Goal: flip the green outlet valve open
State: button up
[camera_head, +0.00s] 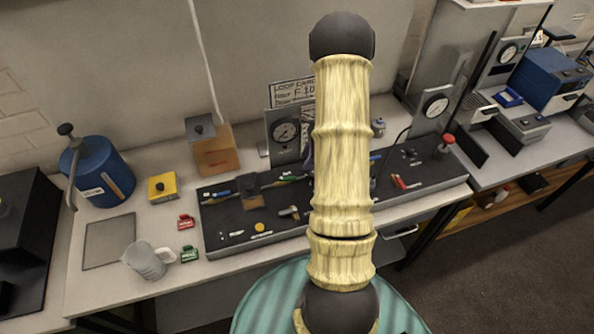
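A small green lever (291,178) lies on the black panel (225,213), just left of my arm and below the dial gauge. It looks like the green valve handle, but it is too small to tell its exact angle. My pale yellow arm runs upright through the middle of the view and hides the centre of the panel. My gripper is not visible. A purplish dark shape (307,152) shows at the arm's left edge, mostly hidden; I cannot tell what it is.
A gauge (285,133) stands behind the panel, another gauge (435,104) to the right. Red levers (400,182) lie right of my arm. On the left are a blue canister (98,176), a jug (146,262), a red clip (186,222) and a green clip (189,254).

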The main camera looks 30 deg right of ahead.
aim_at(294, 177)
jog(key=p+x, duration=0.2)
jog(key=x, duration=0.6)
jog(key=shift+a+f, duration=0.1)
jog(key=shift+f, duration=0.2)
jog(key=shift+c, duration=0.2)
grip_shut()
